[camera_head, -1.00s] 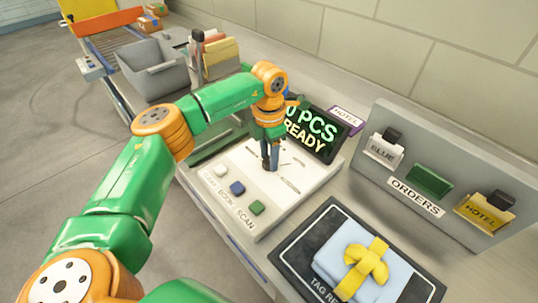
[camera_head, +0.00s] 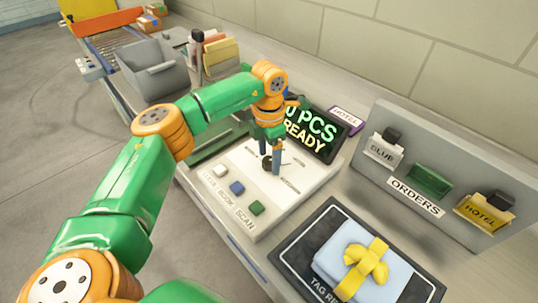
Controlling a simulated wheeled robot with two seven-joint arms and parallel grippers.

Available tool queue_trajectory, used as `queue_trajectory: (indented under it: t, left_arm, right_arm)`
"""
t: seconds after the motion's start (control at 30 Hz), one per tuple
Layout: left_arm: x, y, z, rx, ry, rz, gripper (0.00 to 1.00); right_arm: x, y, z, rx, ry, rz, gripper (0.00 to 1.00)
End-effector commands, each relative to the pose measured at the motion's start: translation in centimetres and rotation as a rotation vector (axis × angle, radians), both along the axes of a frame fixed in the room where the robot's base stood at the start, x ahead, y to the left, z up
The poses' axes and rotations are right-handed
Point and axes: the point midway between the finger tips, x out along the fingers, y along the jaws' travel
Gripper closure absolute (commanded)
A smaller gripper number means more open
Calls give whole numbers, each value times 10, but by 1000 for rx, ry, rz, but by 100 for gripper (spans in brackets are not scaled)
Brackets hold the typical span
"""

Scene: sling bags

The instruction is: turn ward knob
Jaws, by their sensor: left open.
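A dark round knob (camera_head: 267,162) sits on the sloped top of the white console (camera_head: 232,180). My left gripper (camera_head: 270,169) points down at the knob with its two blue-grey fingers apart, one on either side of it. I cannot tell whether the fingers touch the knob. The gripper body hides part of the panel behind it. The console's screen (camera_head: 318,133) is partly hidden by my arm; the words PCS READY are readable. My right gripper is not in view.
White, blue (camera_head: 237,188) and green (camera_head: 257,208) buttons line the console's front. A tied blue bundle (camera_head: 350,252) lies on a dark mat at the lower right. An orders rack (camera_head: 420,165) stands behind it. A grey bin (camera_head: 155,68) is at the upper left.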

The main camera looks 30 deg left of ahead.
Motion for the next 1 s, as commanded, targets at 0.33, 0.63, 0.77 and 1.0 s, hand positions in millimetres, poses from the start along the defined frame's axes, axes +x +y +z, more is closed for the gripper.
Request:
queue_trajectory:
  t: [0.33, 0.63, 0.77, 1.0]
  left_arm:
    - [1, 0, 61, -1, -4, 1, 24]
    - [0, 0, 70, -1, -1, -1, 24]
    - [0, 0, 70, -1, -1, -1, 24]
    - [0, 0, 106, -1, -1, 0, 24]
  right_arm:
    - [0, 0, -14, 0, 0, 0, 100]
    - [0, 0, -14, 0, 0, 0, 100]
    - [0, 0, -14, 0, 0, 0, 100]
    - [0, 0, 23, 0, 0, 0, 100]
